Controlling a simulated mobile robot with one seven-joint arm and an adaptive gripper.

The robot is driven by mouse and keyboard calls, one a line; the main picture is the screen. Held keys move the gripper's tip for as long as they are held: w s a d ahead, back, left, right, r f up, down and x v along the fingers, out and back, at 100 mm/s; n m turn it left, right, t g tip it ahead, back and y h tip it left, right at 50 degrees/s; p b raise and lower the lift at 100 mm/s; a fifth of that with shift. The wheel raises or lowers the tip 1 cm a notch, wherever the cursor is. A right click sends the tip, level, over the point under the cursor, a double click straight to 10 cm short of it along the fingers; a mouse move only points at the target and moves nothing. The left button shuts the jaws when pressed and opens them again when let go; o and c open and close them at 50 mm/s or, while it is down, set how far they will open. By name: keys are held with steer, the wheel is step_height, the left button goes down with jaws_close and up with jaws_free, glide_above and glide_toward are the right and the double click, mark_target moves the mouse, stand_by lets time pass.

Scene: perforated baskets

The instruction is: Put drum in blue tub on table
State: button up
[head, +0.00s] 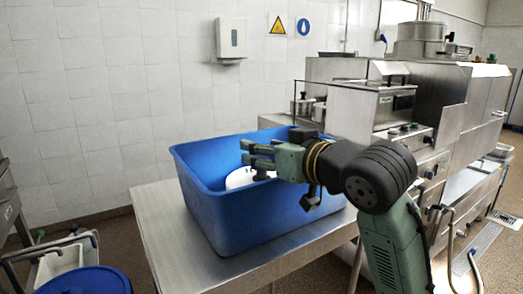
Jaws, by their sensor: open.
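The blue tub (250,222) stands upright on the metal table (160,215). A white rounded object (237,179), which looks like the drum, lies inside the tub, partly hidden by the tub's near wall and my gripper. My gripper (245,152) is open and reaches from the right over the tub's opening, with its fingers pointing left. The fingers are above the white object and seem apart from it; the exact gap is hard to tell.
Steel kitchen machines (365,105) stand behind and to the right of the table. A blue round lid (85,280) and a grey cart (65,262) are at the lower left. The table's left part is bare. A tiled wall closes the back.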

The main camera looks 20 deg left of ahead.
steer(key=b+v, duration=0.2)
steer(key=v, duration=0.8)
steer(key=shift+d+r, duration=0.15)
steer(key=shift+d, duration=0.05)
steer(key=shift+c, duration=0.4)
stand_by(0.4)
